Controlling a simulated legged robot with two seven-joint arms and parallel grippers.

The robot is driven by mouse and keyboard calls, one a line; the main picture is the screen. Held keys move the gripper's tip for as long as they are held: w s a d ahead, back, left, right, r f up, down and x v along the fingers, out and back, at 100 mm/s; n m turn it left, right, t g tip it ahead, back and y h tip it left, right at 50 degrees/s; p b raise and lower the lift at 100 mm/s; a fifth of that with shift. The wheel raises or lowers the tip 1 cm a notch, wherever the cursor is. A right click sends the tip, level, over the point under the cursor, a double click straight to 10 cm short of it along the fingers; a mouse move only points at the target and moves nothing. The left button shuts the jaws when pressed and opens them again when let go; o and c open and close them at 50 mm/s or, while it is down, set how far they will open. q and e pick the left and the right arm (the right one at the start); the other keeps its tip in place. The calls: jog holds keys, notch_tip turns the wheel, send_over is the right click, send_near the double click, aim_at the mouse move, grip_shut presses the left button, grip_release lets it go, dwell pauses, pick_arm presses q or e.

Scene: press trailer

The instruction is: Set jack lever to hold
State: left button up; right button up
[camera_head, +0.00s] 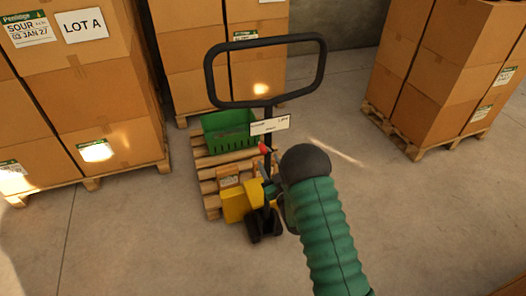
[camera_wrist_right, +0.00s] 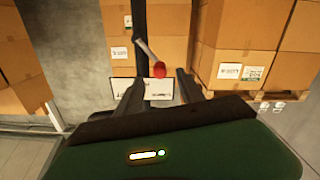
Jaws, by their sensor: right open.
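The pallet jack has a black loop handle (camera_head: 210,75) on an upright post and a yellow body (camera_head: 236,205). Its lever has a red knob (camera_head: 264,148), just below a white label plate (camera_head: 270,125). In the right wrist view the red knob (camera_wrist_right: 159,69) sits on a grey rod, seen between my fingertips. In the head view my green right arm and dark wrist hide most of that gripper. My left gripper is not in view.
A green crate (camera_head: 229,132) and a small box stand on a wooden pallet (camera_head: 208,187) behind the jack. Stacked cartons (camera_head: 85,90) stand at left, at the back and on the right (camera_head: 440,75). The concrete floor (camera_head: 140,245) in front is clear.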

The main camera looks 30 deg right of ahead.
aim_at(265, 153)
jog(key=x, duration=0.6)
jog(key=shift+w+d, duration=0.1)
jog(key=shift+w, duration=0.25)
jog(key=shift+c, duration=0.5)
grip_shut()
jog(key=shift+s, duration=0.1)
